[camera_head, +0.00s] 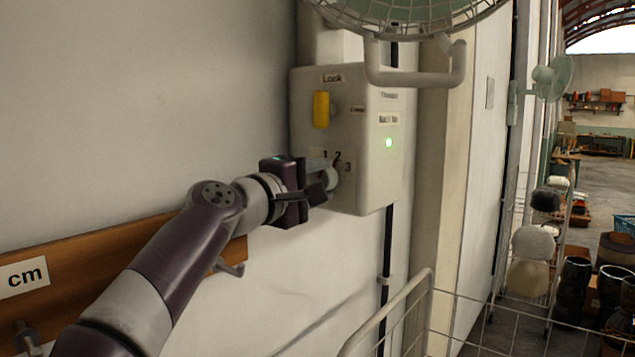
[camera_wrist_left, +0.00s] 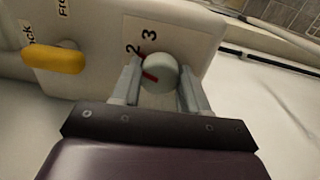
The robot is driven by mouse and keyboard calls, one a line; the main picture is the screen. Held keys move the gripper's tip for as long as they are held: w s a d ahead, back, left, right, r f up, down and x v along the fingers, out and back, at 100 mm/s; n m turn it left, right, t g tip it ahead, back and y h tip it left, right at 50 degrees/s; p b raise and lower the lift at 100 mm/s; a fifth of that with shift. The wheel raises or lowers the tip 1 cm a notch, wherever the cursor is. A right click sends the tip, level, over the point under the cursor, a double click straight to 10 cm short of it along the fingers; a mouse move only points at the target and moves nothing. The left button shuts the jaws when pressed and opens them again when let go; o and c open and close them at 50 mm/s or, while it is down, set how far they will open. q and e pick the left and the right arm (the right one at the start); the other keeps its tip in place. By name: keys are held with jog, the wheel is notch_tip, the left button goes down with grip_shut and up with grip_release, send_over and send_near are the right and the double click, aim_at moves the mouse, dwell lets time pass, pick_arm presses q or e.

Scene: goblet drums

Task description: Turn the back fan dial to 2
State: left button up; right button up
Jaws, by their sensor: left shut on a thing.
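A pale round dial (camera_head: 331,178) sits low on the front of a white wall box (camera_head: 362,185), with the numbers 1, 2 and 3 around it. In the left wrist view the dial (camera_wrist_left: 161,72) has a red mark on its left side, pointing up and left toward the area below the 2; the 1 is not visible there. My left gripper (camera_head: 322,181) is at the dial, with one finger on each side of it, shut on it. In the left wrist view the fingers (camera_wrist_left: 160,90) flank the dial. My right gripper is not in view.
A yellow handle (camera_head: 321,109) stands out above the dial, near a "Lock" label. A green light (camera_head: 388,142) glows on the box. A caged fan (camera_head: 400,15) hangs above. A wire rack (camera_head: 480,310) stands at lower right. A wooden rail (camera_head: 110,262) runs along the wall.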

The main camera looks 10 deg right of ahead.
pick_arm(q)
jog(key=shift+f, duration=0.1)
jog(key=o, duration=1)
jog(key=shift+s, duration=0.1)
jog(key=shift+o, duration=0.2)
jog(key=b+v, duration=0.6)
jog(key=v, duration=0.6)
jog(key=shift+s+a+b, duration=0.25)
jog(key=shift+b, duration=0.15)
